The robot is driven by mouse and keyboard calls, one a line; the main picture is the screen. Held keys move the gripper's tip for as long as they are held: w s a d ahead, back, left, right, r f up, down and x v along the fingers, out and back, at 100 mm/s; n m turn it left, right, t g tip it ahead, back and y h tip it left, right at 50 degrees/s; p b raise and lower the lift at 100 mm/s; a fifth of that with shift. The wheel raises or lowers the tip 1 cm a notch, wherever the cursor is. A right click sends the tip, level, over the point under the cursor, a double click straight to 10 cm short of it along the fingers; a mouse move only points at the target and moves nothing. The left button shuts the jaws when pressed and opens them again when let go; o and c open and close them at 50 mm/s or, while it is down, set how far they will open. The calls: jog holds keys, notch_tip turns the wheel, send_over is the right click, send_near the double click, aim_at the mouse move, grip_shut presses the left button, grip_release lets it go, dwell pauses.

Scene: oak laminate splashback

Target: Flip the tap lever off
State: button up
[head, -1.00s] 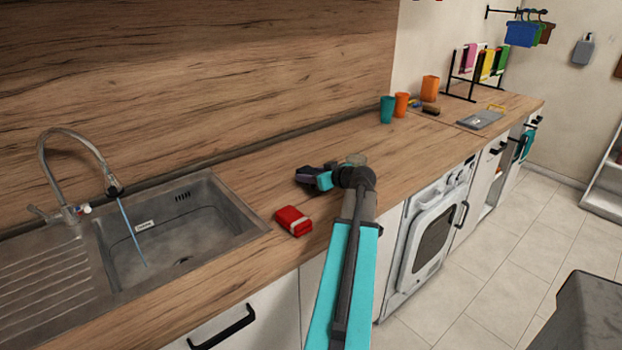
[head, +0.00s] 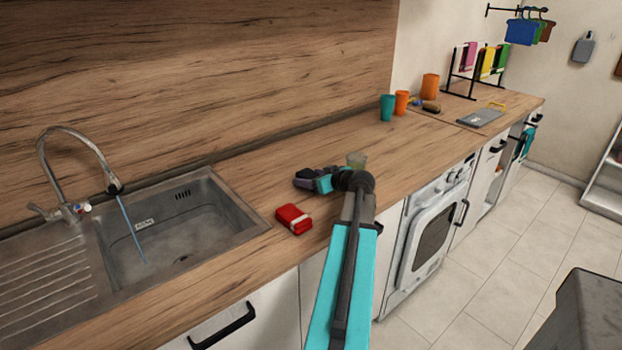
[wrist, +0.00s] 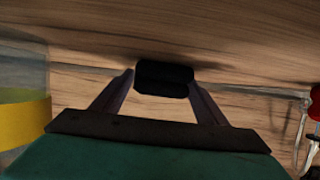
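The chrome tap (head: 72,208) stands behind the sink at the left in the head view, with a tall curved spout. Its lever (head: 38,210) appears as a small arm at the left of the base. A thin blue water stream (head: 130,228) runs from the spout into the basin. My gripper (head: 302,179) is over the worktop, well to the right of the tap and apart from it.
A small clear jar (head: 357,159) stands close behind my wrist. Teal (head: 387,108) and orange (head: 401,103) cups stand farther back. The worktop strip behind the sink looks clear.

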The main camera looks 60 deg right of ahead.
jog(key=shift+r, duration=0.15)
jog(key=b+v, duration=0.2)
jog(key=v, duration=1)
dwell(0.6)
